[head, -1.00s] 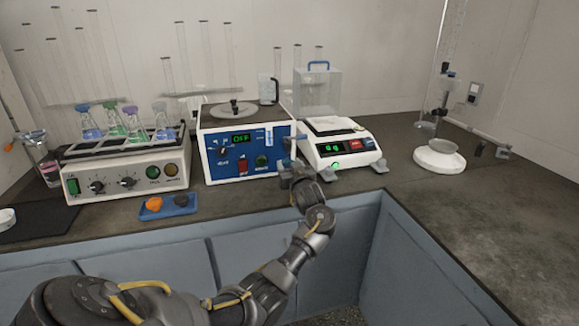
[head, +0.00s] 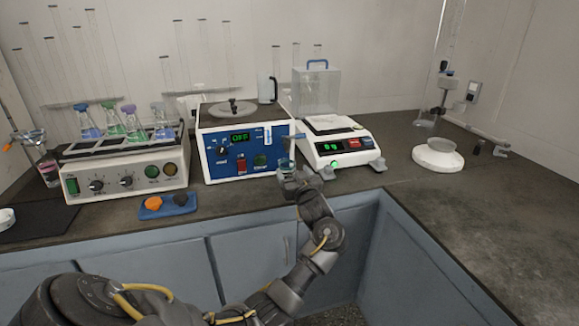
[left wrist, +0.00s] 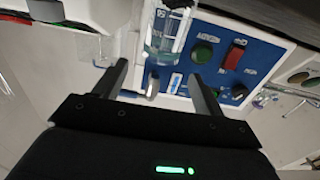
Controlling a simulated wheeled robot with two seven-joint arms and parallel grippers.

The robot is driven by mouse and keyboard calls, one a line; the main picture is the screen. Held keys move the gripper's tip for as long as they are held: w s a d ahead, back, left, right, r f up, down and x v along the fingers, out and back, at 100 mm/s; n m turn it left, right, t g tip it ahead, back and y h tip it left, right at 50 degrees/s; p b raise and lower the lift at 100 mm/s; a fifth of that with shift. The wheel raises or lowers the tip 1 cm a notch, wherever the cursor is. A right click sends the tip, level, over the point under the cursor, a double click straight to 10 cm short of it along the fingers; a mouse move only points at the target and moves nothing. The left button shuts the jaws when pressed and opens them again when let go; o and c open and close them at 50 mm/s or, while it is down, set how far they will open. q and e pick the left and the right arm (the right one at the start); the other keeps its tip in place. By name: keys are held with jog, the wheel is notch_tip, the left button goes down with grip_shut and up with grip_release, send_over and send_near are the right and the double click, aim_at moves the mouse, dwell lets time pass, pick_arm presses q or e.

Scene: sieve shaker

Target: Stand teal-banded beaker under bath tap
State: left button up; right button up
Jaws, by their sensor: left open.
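My left gripper (head: 289,174) is in front of the blue-fronted shaker, by its right end, and is open. In the left wrist view its two fingers (left wrist: 157,68) are apart with nothing between them. A clear glass beaker (left wrist: 166,36) with a teal tint lies just beyond the fingertips, in front of the blue panel. In the head view the beaker (head: 286,163) is small and partly hidden by my gripper. My right gripper is not in view.
The blue-fronted shaker (head: 221,166) and the balance (head: 325,161) stand close to the beaker. A blue tray (head: 167,210) with an orange and a dark piece lies before the bath. A glass with pinkish contents (head: 49,173) stands left of the bath.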

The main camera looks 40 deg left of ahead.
pick_arm(q)
jog(key=v, duration=0.6)
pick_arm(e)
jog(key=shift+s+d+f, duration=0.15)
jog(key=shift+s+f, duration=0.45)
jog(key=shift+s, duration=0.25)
pick_arm(q)
jog(key=s+d+f+m+h, duration=0.4)
jog(key=f, duration=0.7)
jog(key=s+d+f+m+h, duration=0.3)
jog(key=s+d+f+h, duration=0.1)
jog(key=f, duration=0.8)
jog(key=s+d+f+m+h, duration=0.3)
jog(key=d+f+m+h, duration=0.1)
jog(key=f, duration=0.7)
jog(key=s+d+f+m+g+h, duration=0.1)
jog(key=s+f+g, duration=0.3)
jog(key=s+f, duration=0.8)
jog(key=s+d+f+m+g+h, duration=0.1)
jog(key=s+f+g, duration=0.3)
jog(key=s+f, duration=0.8)
jog(key=s+d, duration=0.1)
jog(key=s, duration=0.7)
jog(key=shift+f+g+h, duration=0.3)
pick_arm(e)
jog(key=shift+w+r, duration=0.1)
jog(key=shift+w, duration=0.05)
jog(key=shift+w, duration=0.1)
